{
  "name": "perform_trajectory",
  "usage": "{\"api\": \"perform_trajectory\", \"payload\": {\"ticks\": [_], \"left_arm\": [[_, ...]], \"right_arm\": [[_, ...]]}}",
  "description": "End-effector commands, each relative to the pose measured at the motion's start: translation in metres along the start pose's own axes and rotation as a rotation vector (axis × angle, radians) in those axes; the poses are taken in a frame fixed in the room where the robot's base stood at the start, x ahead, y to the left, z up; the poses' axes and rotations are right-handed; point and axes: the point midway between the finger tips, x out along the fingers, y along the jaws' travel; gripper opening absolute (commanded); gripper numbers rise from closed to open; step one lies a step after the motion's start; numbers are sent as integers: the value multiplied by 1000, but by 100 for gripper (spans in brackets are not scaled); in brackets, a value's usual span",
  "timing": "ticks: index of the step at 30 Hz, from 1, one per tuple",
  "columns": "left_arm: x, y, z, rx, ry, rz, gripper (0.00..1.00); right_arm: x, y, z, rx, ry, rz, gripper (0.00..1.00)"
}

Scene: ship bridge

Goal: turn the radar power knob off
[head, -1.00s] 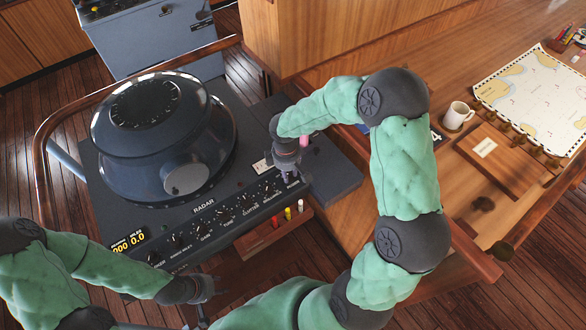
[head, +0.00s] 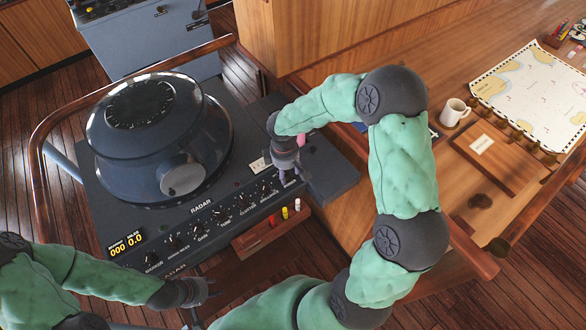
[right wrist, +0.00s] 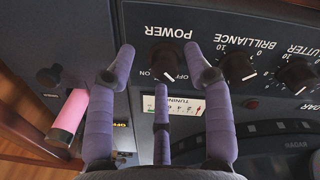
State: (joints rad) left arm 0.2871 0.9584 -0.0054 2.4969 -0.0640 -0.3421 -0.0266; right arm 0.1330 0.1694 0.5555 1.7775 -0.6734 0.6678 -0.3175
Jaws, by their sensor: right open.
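The radar power knob (right wrist: 167,58) is a dark round knob under the POWER label in the right wrist view, with ON and OFF marked beside it. My right gripper (right wrist: 161,62) is open, its purple fingers spread around the knob; I cannot tell whether they touch it. In the head view my right gripper (head: 288,176) is over the right end of the knob row and hides the power knob.
Several other knobs line the panel, including the brilliance knob (right wrist: 238,68) close to my right fingers. A pink cylinder (right wrist: 68,115) sticks out beside the gripper. A wooden marker tray (head: 262,234) hangs below the panel. A mug (head: 454,112) stands on the chart table.

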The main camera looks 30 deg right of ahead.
Motion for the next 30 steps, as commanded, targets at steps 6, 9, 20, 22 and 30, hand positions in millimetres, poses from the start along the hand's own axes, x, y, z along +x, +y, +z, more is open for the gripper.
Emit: {"api": "perform_trajectory", "payload": {"ticks": [6,9,20,22,30], "left_arm": [[0,1,1,0,-3,-1,40],[0,1,2,0,-3,-1,40],[0,2,2,0,-3,-1,40],[0,2,2,0,-3,-1,40],[0,2,2,0,-3,-1,40]], "right_arm": [[-34,2,0,-1,5,5,52],[-55,2,2,0,5,4,52],[-109,2,4,0,2,0,52],[-113,2,5,1,3,0,52],[-117,2,5,0,1,-1,52]]}}
